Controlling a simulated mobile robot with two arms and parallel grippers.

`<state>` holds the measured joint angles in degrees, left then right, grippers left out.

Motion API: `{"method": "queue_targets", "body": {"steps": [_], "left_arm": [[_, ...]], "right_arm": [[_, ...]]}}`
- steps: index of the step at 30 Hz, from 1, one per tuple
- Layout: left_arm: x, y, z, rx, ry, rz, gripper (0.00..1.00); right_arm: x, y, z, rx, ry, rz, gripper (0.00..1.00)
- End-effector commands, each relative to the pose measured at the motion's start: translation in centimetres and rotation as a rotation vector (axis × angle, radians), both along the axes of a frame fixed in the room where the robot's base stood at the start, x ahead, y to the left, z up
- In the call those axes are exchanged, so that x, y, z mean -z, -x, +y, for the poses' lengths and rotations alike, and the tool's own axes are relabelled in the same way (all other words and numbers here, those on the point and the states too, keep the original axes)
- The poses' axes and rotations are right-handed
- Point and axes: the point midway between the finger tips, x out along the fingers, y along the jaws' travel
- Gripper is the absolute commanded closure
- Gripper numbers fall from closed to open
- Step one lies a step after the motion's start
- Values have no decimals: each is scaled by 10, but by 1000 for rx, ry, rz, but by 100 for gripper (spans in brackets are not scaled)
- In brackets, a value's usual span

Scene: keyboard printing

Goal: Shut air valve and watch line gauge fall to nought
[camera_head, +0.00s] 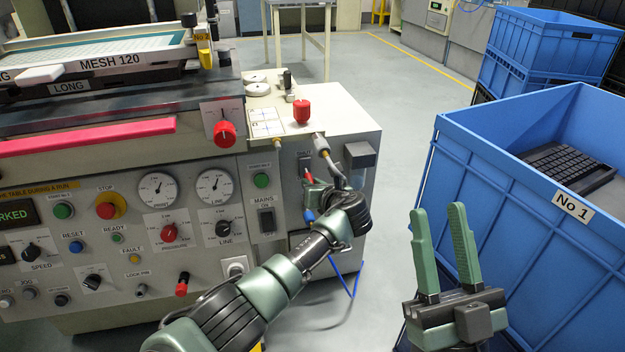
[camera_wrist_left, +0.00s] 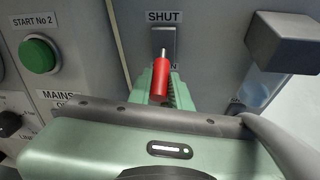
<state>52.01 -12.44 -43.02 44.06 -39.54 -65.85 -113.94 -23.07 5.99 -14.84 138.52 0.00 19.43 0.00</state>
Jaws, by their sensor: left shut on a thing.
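The air valve's red lever (camera_head: 309,176) is on the machine's right front panel, under a SHUT label. In the left wrist view the lever (camera_wrist_left: 160,88) has its red grip low, with a silver stem above it. My left gripper (camera_head: 315,192) is shut on this lever; its green fingers (camera_wrist_left: 160,76) show around and behind the grip. The LINE gauge (camera_head: 214,187) is the right one of two white dials; its needle is too small to read surely. My right gripper (camera_head: 438,210) is open and empty, in front of the blue crate.
A blue crate labelled No 1 (camera_head: 530,170) holding a black keyboard (camera_head: 565,168) stands at the right. A grey box (camera_wrist_left: 297,42) with a clear bowl sits right of the valve. A green START No 2 button (camera_wrist_left: 39,54) is to its left.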

Motion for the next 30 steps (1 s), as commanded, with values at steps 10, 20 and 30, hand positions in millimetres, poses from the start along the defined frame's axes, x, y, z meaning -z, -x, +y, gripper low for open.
{"method": "queue_targets", "body": {"steps": [10,20,30], "left_arm": [[-1,0,0,0,0,-2,59],[-1,1,-1,0,0,-1,59],[-12,21,-10,1,1,-1,59]], "right_arm": [[0,0,0,0,-1,-3,64],[0,0,0,1,1,2,64],[48,-37,3,18,94,326,64]]}}
